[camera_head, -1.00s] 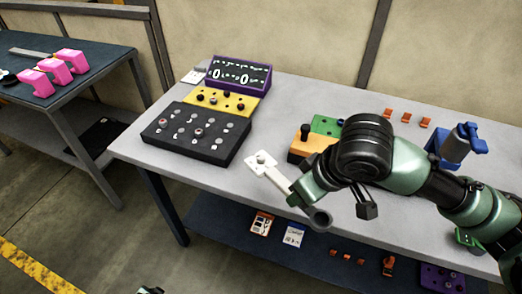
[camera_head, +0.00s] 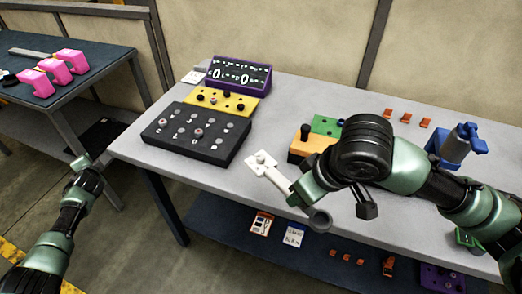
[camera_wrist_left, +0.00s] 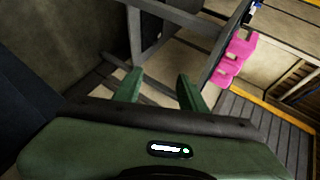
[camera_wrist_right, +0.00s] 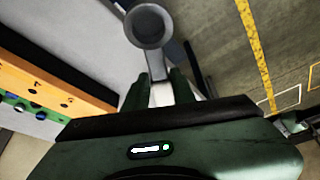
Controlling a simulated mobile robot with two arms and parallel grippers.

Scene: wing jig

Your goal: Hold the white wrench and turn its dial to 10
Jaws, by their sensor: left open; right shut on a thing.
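The white wrench (camera_head: 277,178) is held by my right gripper (camera_head: 300,190) above the front part of the grey table. Its white square head points to the back left, and its grey round end (camera_head: 320,219) points to the front right. In the right wrist view the grey round end (camera_wrist_right: 149,27) stands out beyond the fingers (camera_wrist_right: 160,92), which are shut on the handle. The dial's reading cannot be made out. My left gripper (camera_head: 82,162) is open and empty, left of the table; its spread fingers show in the left wrist view (camera_wrist_left: 158,88).
On the grey table (camera_head: 225,190) stand a black knob panel (camera_head: 197,133), a yellow panel (camera_head: 222,102), a purple display (camera_head: 238,74), an orange block (camera_head: 310,146) and a blue device (camera_head: 455,146). A dark table (camera_head: 90,73) with pink parts (camera_head: 72,60) is at the left.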

